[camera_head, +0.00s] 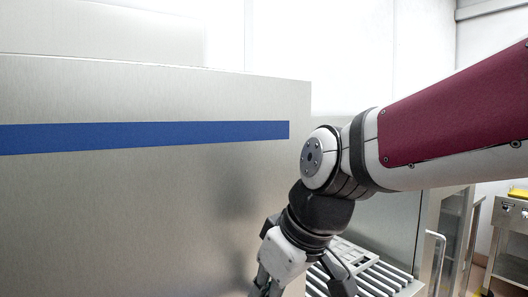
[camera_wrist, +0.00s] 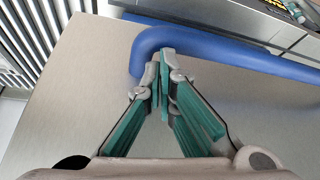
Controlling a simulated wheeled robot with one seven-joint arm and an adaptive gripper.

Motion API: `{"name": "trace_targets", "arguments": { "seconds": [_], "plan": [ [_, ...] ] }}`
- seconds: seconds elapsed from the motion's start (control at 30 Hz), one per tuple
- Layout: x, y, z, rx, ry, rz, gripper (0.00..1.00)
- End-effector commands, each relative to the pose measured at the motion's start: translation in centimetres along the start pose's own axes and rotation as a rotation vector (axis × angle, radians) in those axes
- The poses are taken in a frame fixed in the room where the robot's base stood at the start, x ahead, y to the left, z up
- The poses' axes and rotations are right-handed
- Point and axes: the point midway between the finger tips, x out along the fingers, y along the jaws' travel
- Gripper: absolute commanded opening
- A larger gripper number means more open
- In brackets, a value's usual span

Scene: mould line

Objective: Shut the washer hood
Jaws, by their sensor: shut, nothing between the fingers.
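The washer hood shows as a large brushed-steel panel (camera_head: 150,210) with a blue stripe (camera_head: 145,135), filling the left of the head view. How far it is raised or lowered cannot be told. In the wrist view, a thick blue bar handle (camera_wrist: 235,56) with a bent end lies across a steel face (camera_wrist: 85,85). My gripper (camera_wrist: 164,62) is shut and empty, its teal finger pads together. The fingertips overlap the bar near its bend; whether they touch it is unclear. In the head view my gripper is low in front of the panel's right part, tips cut off.
A roller conveyor (camera_head: 375,284) runs at the lower right of the panel; rollers (camera_wrist: 28,35) also show at the wrist view's upper left. A steel cabinet with an upright handle (camera_head: 433,262) and a steel trolley (camera_head: 512,240) stand farther right.

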Motion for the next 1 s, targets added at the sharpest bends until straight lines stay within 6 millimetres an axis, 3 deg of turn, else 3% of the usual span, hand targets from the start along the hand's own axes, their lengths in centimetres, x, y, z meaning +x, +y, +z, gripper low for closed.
{"name": "trace_targets", "arguments": {
  "seconds": [0.03, 0.2, 0.5, 0.7, 1.0],
  "plan": [
    [2.2, 0.3, 1.0, 0.0, -0.007, -0.001, 0.0],
    [6.4, 0.2, 3.0, -0.001, -0.007, -0.002, 0.0],
    [11.9, 0.1, 5.8, 0.0, -0.005, -0.002, 0.0],
    [13.9, 0.0, 6.8, 0.0, -0.004, -0.002, 0.0],
    [14.6, 0.0, 7.2, 0.0, -0.003, -0.001, 0.0]
  ]
}}
